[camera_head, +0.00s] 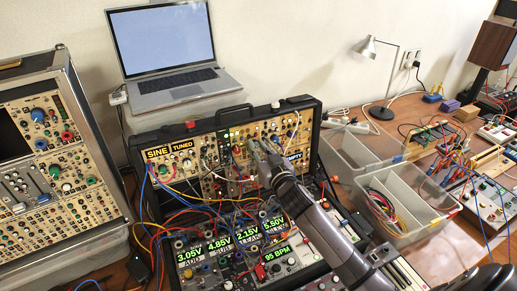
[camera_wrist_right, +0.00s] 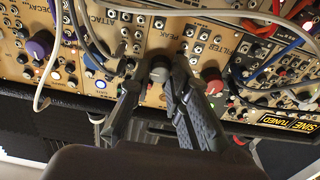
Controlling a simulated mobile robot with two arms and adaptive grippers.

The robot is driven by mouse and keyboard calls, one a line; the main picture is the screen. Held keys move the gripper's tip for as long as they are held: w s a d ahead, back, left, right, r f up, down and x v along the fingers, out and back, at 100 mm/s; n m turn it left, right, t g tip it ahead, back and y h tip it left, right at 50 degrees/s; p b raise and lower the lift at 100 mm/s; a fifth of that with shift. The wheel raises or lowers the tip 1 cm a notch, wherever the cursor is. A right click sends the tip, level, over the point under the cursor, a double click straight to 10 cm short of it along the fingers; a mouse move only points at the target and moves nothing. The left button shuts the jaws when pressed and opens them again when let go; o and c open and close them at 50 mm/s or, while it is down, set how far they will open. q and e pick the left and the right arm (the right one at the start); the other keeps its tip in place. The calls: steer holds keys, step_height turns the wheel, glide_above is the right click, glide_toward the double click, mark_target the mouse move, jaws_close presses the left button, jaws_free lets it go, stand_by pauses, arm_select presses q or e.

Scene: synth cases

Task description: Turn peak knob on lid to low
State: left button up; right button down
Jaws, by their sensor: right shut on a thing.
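The synth case lid (camera_head: 225,125) stands upright behind the case, its tan panel full of knobs, jacks and cables. My right gripper (camera_head: 259,150) reaches the right half of this panel. In the right wrist view the right gripper (camera_wrist_right: 158,75) has its two dark fingers on either side of a grey knob (camera_wrist_right: 159,71), shut on it. The PEAK label (camera_wrist_right: 160,28) is in line with this knob on the same tan strip. The knob's pointer and its low mark cannot be made out. The fingers hide part of its surroundings. My left gripper is not in view.
Patch cables (camera_head: 180,190) hang across the lid and lower case. A red knob (camera_wrist_right: 212,80) sits close beside the fingers. A laptop (camera_head: 165,50) stands behind, another synth case (camera_head: 60,150) at left, and clear bins (camera_head: 405,195) at right.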

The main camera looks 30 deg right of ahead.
steer(key=shift+n+g+y+p, duration=0.4)
steer(key=shift+n+p, duration=1.3)
steer(key=shift+n, duration=2.95)
steer(key=shift+n+g+y+p, duration=0.35)
steer(key=shift+n+p, duration=1.35)
steer(key=shift+n, duration=2.95)
steer(key=c, duration=1.5)
jaws_free()
